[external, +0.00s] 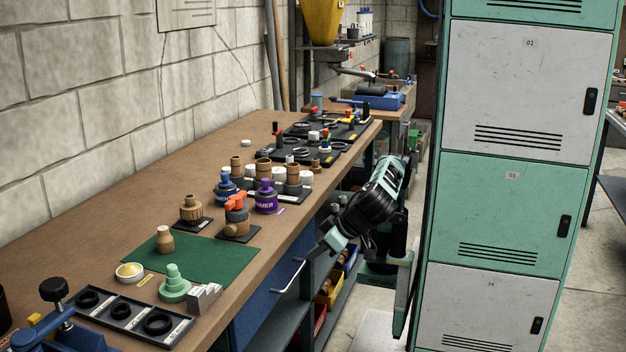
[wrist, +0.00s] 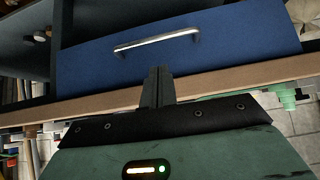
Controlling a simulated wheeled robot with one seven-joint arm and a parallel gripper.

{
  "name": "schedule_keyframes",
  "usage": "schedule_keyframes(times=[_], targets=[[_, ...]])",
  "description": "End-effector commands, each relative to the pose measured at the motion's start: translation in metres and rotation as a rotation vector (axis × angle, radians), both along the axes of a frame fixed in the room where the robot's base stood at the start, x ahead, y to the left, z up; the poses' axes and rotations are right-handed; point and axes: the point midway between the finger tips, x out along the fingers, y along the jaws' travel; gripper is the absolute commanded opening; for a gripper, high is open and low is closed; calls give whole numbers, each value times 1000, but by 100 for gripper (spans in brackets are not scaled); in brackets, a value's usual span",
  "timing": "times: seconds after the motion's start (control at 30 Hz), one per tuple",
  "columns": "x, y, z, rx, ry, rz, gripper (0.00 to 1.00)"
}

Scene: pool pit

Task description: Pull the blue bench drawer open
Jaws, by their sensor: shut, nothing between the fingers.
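The blue bench drawer (external: 262,302) is under the brown bench top, and its front looks flush with the bench. Its silver bar handle (external: 290,276) faces the aisle. In the wrist view the blue drawer front (wrist: 235,42) spans the picture, with the handle (wrist: 157,43) near its middle. My gripper (external: 322,247) is beside the bench edge, to the right of and above the handle in the external view. In the wrist view its dark fingers (wrist: 158,72) are together and empty, just below the handle in the picture and not around it.
The bench top (external: 215,150) carries several pipe fittings, a purple can (external: 265,197) and a green mat (external: 195,262). Open shelves with a yellow bin (external: 330,291) lie beneath it. A green and white locker (external: 515,200) stands close on the right, leaving a narrow aisle.

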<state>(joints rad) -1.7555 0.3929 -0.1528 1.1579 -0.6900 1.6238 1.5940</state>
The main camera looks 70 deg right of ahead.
Motion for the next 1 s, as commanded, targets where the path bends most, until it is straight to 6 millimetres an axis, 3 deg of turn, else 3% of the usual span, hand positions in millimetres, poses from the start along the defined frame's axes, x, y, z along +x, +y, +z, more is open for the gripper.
schedule_keyframes(times=[0.5,1.0], targets=[[55,-1,-63,-2,2,-3,0],[66,-1,-71,-1,2,0,0]])
